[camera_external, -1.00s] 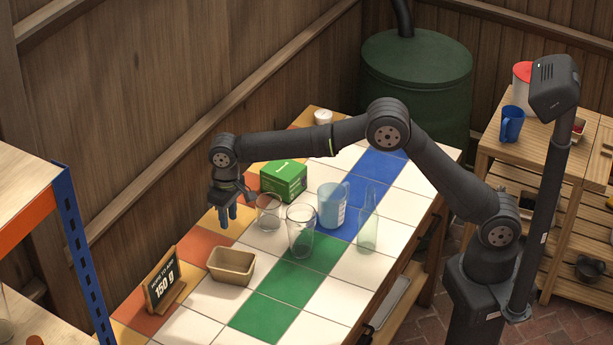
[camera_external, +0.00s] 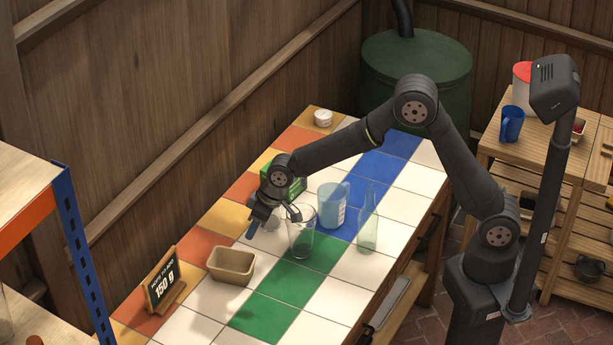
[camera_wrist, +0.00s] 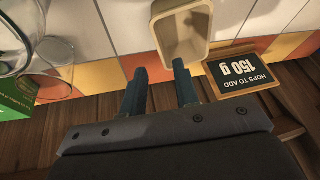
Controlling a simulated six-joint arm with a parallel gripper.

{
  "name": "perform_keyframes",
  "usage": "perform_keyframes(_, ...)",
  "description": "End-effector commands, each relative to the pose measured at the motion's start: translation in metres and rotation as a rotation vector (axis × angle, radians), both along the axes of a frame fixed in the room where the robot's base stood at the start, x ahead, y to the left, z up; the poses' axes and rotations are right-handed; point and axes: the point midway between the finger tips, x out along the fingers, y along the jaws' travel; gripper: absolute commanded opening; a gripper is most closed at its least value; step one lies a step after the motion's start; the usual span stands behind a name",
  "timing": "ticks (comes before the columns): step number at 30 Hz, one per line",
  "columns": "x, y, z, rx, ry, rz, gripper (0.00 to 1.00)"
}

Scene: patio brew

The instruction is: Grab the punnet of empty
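The empty punnet (camera_external: 231,265), a small tan open-topped tub, stands upright on the tiled table beside the sign. In the wrist view the punnet (camera_wrist: 181,36) is at the top centre, just beyond the fingertips, and its visible inside is bare. My gripper (camera_external: 258,225) hangs above the table, behind and to the right of the punnet in the external view, apart from it. In the wrist view my gripper (camera_wrist: 160,78) has its two fingers spread with nothing between them.
A sign reading 150 g (camera_external: 166,281) stands close left of the punnet. A tall clear glass (camera_external: 301,232), a blue jug (camera_external: 332,206), a clear bottle (camera_external: 367,225) and a green box (camera_external: 297,185) stand nearby. Green and white tiles in front are clear.

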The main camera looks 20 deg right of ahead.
Motion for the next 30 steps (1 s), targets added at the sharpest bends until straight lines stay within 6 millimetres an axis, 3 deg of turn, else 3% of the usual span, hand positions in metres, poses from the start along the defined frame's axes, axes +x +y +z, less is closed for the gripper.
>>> perform_keyframes(9, 0.006, 0.022, -0.054, -0.003, 0.002, 0.0, 0.28)
perform_keyframes(19, 0.009, 0.03, -0.076, -0.001, 0.001, 0.0, 0.28)
perform_keyframes(30, 0.013, 0.042, -0.118, -0.001, 0.001, 0.0, 0.28)
